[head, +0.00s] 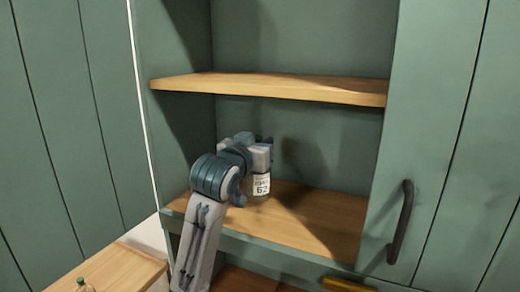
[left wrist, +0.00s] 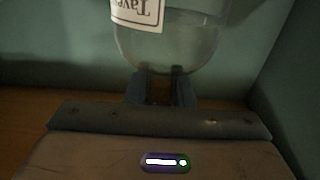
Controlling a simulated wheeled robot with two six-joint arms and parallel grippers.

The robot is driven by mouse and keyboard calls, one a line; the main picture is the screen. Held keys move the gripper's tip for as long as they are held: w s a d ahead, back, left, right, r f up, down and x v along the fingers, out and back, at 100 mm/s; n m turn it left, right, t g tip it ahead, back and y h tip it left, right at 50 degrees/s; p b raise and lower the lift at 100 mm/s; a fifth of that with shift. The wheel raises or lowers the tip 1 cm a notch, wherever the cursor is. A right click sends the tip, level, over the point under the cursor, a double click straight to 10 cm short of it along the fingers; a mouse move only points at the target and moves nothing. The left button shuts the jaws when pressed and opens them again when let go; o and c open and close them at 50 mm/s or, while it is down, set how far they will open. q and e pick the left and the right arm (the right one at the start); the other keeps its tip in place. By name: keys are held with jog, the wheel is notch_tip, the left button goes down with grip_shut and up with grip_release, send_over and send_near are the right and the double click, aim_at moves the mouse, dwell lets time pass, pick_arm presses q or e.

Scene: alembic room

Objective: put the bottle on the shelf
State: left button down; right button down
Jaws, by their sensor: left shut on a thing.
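The bottle (head: 262,186) is clear with a white printed label. In the head view it is at the lower shelf (head: 318,222), inside the green cabinet, partly hidden behind my left gripper (head: 262,150). The left gripper is shut on the bottle. In the left wrist view the bottle (left wrist: 185,45) stands between and beyond the two fingers (left wrist: 161,90), its label at the top edge. I cannot tell whether its base touches the shelf board. My right gripper is not in view.
An upper wooden shelf (head: 270,87) runs above the arm. A green door with a dark handle (head: 400,222) stands on the right. The lower shelf has bare room right of the bottle. A small wooden top (head: 115,272) is at the lower left.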

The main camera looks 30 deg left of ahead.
pick_arm(q)
notch_tip(320, 180, down, 2)
jog(key=shift+f+p, duration=0.2)
jog(key=shift+p, duration=0.45)
jog(key=shift+f, duration=0.25)
jog(key=c, duration=1.3)
grip_release()
jog(key=shift+f, duration=0.15)
jog(key=shift+o, duration=0.2)
